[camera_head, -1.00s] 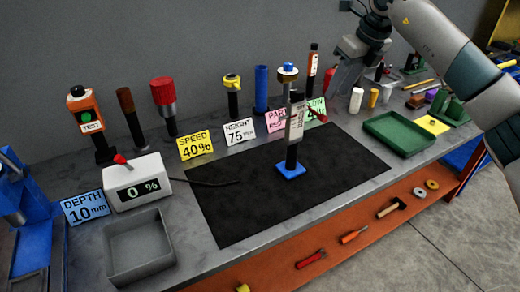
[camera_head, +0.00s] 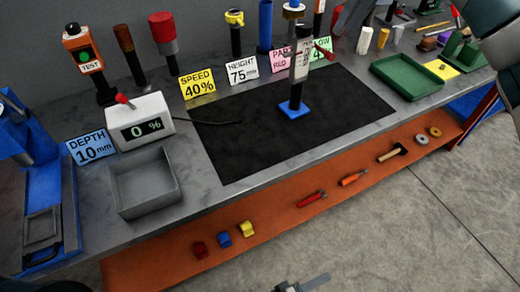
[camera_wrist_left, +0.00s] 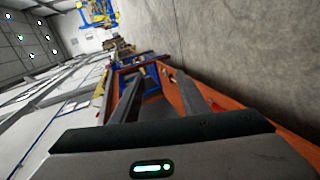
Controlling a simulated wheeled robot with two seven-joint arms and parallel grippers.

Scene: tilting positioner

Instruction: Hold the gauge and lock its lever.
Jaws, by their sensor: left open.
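The gauge (camera_head: 301,62) stands upright on a black mat, with a blue square base (camera_head: 294,109), a dark post and a pale scale plate. Its red lever (camera_head: 323,52) sticks out to the right near the top. Part of my left gripper (camera_head: 303,285) shows at the bottom edge of the head view, well in front of the bench and apart from the gauge. The left wrist view shows its two fingers (camera_wrist_left: 155,72) spread with nothing between them. The gauge is not recognizable there. My right arm is at the upper right edge; its gripper is out of view.
A display box (camera_head: 139,122) reading 0 % and a grey bin (camera_head: 145,183) stand left of the mat (camera_head: 235,150). Cards, including yellow SPEED 40% (camera_head: 197,84), and upright tools line the back. A green tray (camera_head: 407,77) lies right. An orange shelf (camera_head: 280,220) below holds tools.

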